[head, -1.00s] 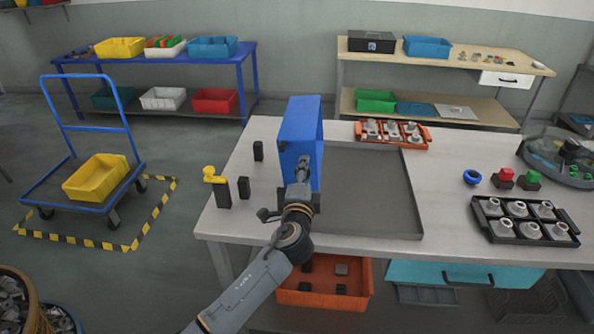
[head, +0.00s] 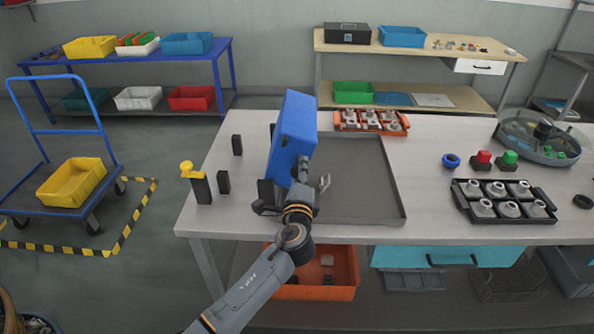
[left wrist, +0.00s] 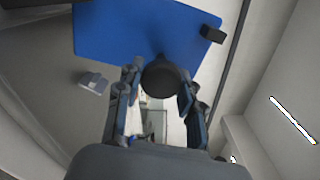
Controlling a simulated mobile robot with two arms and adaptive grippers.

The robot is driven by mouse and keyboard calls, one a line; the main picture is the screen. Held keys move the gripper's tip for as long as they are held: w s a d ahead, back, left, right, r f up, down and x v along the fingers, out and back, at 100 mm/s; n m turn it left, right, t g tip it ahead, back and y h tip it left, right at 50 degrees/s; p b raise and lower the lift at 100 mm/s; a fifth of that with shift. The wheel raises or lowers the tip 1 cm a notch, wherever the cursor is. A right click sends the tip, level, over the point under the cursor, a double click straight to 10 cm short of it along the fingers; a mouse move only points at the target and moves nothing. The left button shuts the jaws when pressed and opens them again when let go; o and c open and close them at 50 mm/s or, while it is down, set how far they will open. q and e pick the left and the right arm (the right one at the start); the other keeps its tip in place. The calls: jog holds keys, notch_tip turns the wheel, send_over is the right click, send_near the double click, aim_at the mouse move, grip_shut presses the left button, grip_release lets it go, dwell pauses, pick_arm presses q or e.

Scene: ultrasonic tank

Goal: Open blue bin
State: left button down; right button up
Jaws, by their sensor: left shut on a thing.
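A blue box-like piece, apparently the blue bin or its lid (head: 294,135), stands on edge on the table, leaning with its top to the right. In the left wrist view its broad blue face (left wrist: 140,28) fills the top, with a round black knob (left wrist: 162,76) on it. My left gripper (head: 298,186) is at the near end of the blue piece. In the left wrist view its fingers (left wrist: 158,98) lie on both sides of the knob and are shut on it. My right gripper is in neither view.
A shallow grey tray (head: 390,215) lies right of the blue piece. Small black blocks (head: 223,182) and a yellow-topped post (head: 200,188) stand to its left. An orange tray of parts (head: 345,128) is behind, a black parts tray (head: 461,205) at right.

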pick_arm(q)
jog(key=shift+d+f, duration=0.15)
dwell(0.4)
jog(key=c, duration=0.8)
grip_release()
jog(key=shift+c, duration=0.2)
jog(key=shift+s, duration=0.1)
jog(key=s, duration=1.2)
jog(key=shift+a, duration=0.2)
jog(key=shift+w, duration=0.1)
